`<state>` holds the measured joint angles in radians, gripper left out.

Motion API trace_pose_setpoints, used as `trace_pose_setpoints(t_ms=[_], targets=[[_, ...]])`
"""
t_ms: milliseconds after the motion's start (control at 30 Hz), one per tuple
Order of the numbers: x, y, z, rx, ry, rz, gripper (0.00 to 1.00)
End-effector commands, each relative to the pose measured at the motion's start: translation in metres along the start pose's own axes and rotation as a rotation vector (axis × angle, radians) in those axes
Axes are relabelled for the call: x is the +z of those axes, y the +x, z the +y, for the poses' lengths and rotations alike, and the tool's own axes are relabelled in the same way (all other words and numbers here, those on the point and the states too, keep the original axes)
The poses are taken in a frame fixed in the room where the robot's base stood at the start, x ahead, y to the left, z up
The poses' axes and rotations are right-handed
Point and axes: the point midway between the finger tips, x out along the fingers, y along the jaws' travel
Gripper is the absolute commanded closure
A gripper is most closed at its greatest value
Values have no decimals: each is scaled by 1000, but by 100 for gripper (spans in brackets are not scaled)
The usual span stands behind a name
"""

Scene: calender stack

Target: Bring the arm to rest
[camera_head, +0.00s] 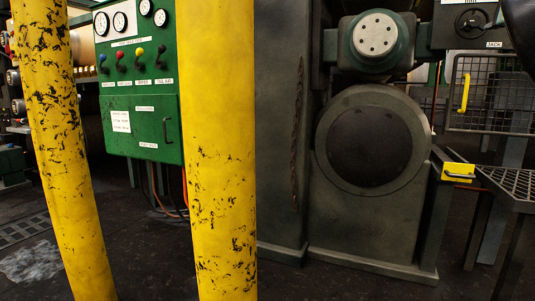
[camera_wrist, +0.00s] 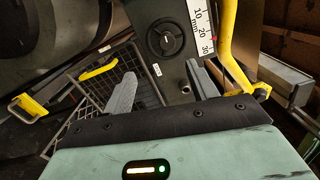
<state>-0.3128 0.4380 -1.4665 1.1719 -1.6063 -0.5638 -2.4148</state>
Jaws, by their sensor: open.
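My gripper (camera_wrist: 160,84) shows in the wrist view, with its two grey fingers apart and nothing between them. Behind the fingers are a dark machine housing with a round black knob (camera_wrist: 165,37) and a wire mesh guard (camera_wrist: 112,75). I cannot tell how far the fingers are from these. In the head view my gripper does not show. A dark rounded shape cuts into the top right corner there, and I cannot tell what it is.
Two chipped yellow posts (camera_head: 226,150) stand close in front, before a green gauge panel (camera_head: 140,115). A large dark machine (camera_head: 372,230) fills the middle. A mesh guard (camera_head: 493,95) and grated step (camera_head: 515,183) are at right. A yellow bar (camera_wrist: 229,45) lies near the right finger.

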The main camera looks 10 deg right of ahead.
Motion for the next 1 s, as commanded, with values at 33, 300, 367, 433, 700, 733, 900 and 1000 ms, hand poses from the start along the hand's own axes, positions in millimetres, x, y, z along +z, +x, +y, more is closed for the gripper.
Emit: trace_pose_setpoints(t_ms=[33,300,367,433,700,733,900,1000], targets=[[6,7,6,5,201,-24,42],[88,14,128,193,1579,72,42],[116,1,161,256,1828,164,42],[147,-21,196,323,2066,294,42],[248,-153,301,459,2606,974,42],[256,-172,310,456,2634,1061,42],[287,-284,351,350,2690,1564,42],[291,-355,368,-201,-2503,-1739,42]])
